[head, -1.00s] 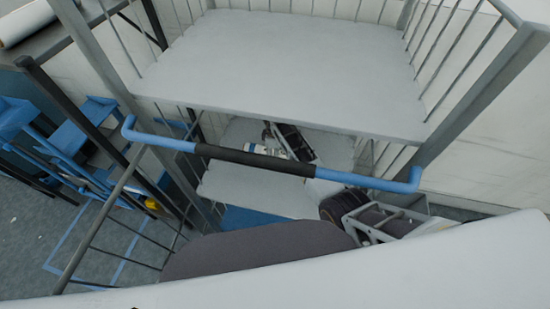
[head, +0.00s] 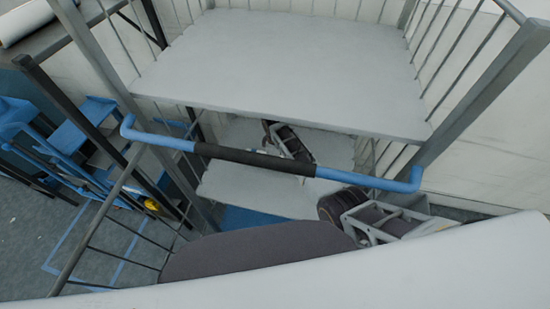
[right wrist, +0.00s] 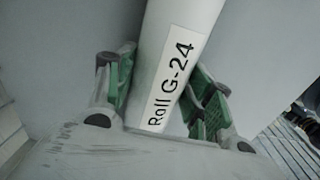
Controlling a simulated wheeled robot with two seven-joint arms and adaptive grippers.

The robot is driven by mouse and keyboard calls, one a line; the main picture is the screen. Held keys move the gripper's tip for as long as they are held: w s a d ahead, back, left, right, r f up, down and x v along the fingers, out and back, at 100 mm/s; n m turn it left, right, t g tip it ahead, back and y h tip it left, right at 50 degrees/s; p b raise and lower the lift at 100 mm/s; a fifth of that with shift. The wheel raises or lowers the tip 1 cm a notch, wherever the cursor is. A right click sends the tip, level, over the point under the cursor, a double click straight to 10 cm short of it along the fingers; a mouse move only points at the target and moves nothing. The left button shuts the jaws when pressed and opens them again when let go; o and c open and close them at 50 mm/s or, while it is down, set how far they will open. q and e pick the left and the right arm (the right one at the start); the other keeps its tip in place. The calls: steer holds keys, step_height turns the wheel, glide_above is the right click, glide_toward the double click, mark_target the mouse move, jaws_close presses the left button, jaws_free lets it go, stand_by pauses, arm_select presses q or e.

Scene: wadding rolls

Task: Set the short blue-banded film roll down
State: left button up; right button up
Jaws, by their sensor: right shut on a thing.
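In the right wrist view my right gripper (right wrist: 162,88) has its green-padded fingers on both sides of a white roll (right wrist: 182,28) with a label reading "Roll G-24". It is shut on the roll. No blue band shows on the visible part, and the roll's ends are out of view. In the head view my right arm (head: 292,142) reaches in under the upper shelf of a cart, above the lower shelf (head: 240,182). The gripper and roll are not clear there, behind the handle. I cannot tell whether the roll touches a surface. My left gripper is not in view.
The cart's upper shelf (head: 290,70) is bare and lies over my arm. A blue handle with a black grip (head: 250,158) crosses in front. Wire sides and grey posts bound the cart. Blue steps (head: 85,125) stand at left; another white roll (head: 28,20) lies at upper left.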

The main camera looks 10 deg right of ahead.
steer(key=o, duration=1.4)
step_height(320, 180, up, 12)
steer(key=p, duration=0.1)
steer(key=shift+s, duration=0.25)
stand_by(0.3)
